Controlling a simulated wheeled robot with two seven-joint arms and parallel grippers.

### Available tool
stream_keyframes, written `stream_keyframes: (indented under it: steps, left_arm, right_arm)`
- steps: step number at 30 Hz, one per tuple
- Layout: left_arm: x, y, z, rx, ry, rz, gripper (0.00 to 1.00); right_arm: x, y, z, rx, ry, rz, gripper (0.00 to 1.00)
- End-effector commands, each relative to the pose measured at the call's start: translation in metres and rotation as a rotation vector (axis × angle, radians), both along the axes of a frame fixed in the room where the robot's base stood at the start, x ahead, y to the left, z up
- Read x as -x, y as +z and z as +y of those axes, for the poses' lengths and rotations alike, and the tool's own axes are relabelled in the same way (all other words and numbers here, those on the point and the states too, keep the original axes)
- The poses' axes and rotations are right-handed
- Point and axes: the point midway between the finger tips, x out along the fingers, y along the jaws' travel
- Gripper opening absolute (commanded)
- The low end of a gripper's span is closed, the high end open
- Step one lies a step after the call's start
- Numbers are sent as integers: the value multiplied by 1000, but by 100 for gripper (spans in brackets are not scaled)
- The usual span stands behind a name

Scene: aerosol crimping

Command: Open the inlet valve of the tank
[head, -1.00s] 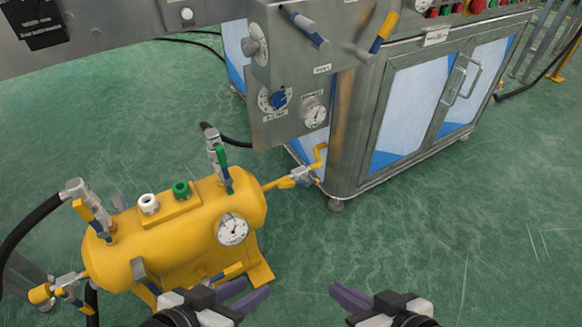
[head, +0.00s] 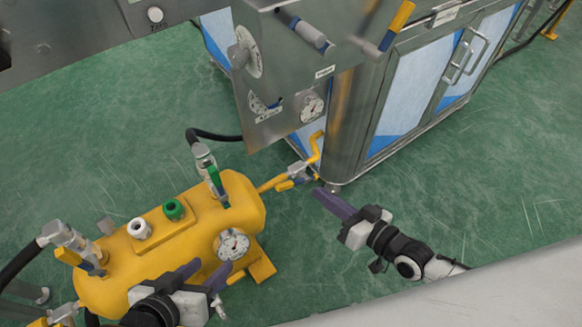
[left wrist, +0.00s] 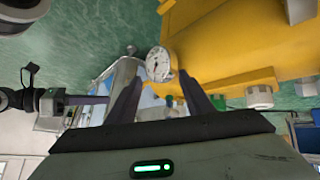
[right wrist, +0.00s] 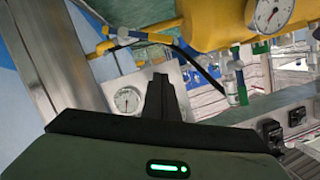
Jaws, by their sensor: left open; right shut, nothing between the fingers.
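The yellow tank (head: 185,245) lies on its side at the lower left of the head view. It carries several valves; I cannot tell which is the inlet. A green-handled valve (head: 213,180) stands on top, a yellow-handled hose valve (head: 75,252) at the left end, and a pipe valve (head: 296,173) at the right end. My left gripper (head: 203,270) is open and empty in front of the tank, partly covering it near the gauge (head: 232,244). My right gripper (head: 322,195) is shut and empty, close to the pipe valve, which also shows in the right wrist view (right wrist: 122,38).
A steel cabinet (head: 345,120) with glass doors and a control panel (head: 290,70) with dials stands behind the right pipe. Black hoses (head: 215,135) run to the tank's valves. Green floor (head: 460,200) is open to the right.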

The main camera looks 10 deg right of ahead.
Motion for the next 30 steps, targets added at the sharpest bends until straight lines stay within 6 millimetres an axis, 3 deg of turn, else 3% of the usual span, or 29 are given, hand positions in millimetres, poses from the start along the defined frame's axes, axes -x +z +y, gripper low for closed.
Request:
stream_keyframes:
  steps: [5, 11, 18, 22, 30]
  left_arm:
    - [0, -5, -2, -3, -12, 7, 47]
    - [-2, -10, -9, 0, -46, 22, 47]
    - [-7, 2, -20, 70, -47, -27, 47]
    - [-9, 10, -26, 108, -48, -58, 47]
    - [-11, 22, -32, 148, -48, -87, 47]
  right_arm:
    - [-14, -4, -4, -10, -18, -19, 0]
    - [-47, -13, 14, -11, -17, -22, 0]
    - [-90, -24, 39, -10, -16, -20, 0]
    - [-86, -45, 47, -7, -15, -14, 0]
    - [-83, -58, 54, -7, -16, -16, 0]
